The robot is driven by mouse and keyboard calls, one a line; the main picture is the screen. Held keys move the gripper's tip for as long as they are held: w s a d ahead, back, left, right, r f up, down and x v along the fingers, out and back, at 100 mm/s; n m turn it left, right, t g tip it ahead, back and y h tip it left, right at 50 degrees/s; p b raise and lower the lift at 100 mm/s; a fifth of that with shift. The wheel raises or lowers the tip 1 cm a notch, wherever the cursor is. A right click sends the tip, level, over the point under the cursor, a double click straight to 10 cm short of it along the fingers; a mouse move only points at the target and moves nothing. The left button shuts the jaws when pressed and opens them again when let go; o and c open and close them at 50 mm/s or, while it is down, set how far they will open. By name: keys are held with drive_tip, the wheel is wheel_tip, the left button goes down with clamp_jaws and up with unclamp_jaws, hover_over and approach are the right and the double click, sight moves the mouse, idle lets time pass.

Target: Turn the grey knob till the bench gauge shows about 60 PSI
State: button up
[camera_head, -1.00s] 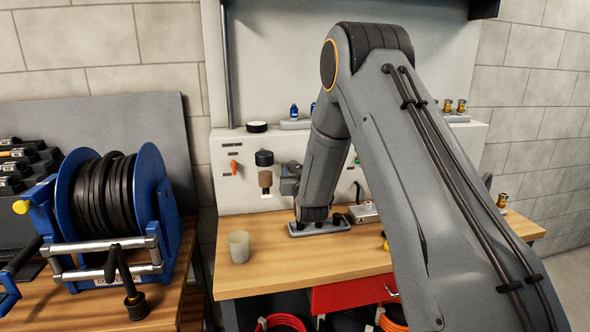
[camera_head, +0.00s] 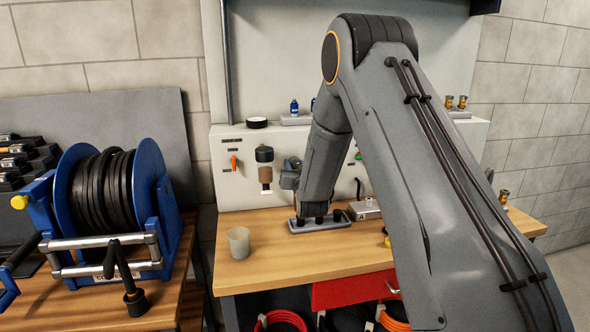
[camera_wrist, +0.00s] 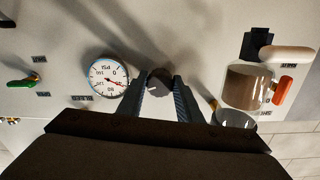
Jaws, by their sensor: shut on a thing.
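The wrist view looks at the white panel upside down. The grey knob (camera_wrist: 159,82) stands out from it, between the two fingers of my gripper (camera_wrist: 158,97). The fingers are shut on the knob from both sides. The round white gauge (camera_wrist: 108,76) is just left of the knob in the wrist view, with a red needle toward the right of the dial. Its figures are too small to read surely. In the head view my arm hides the knob and the gauge, and the fingers do not show.
A filter with a brown bowl (camera_wrist: 246,86) and an orange-red lever (camera_wrist: 284,91) are close right of my gripper in the wrist view; a green lever (camera_wrist: 23,81) is left. On the bench (camera_head: 270,258) stand a cup (camera_head: 238,242) and a grey tray (camera_head: 320,224).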

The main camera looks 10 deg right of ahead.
drive_tip(key=shift+m+b, duration=1.85)
drive_tip(key=shift+m, duration=0.65)
drive_tip(key=shift+r, duration=0.1)
drive_tip(key=o, duration=1)
drive_tip(key=shift+s+a+b, duration=0.15)
drive_tip(key=shift+s+b, duration=0.75)
drive_tip(key=shift+s, duration=3)
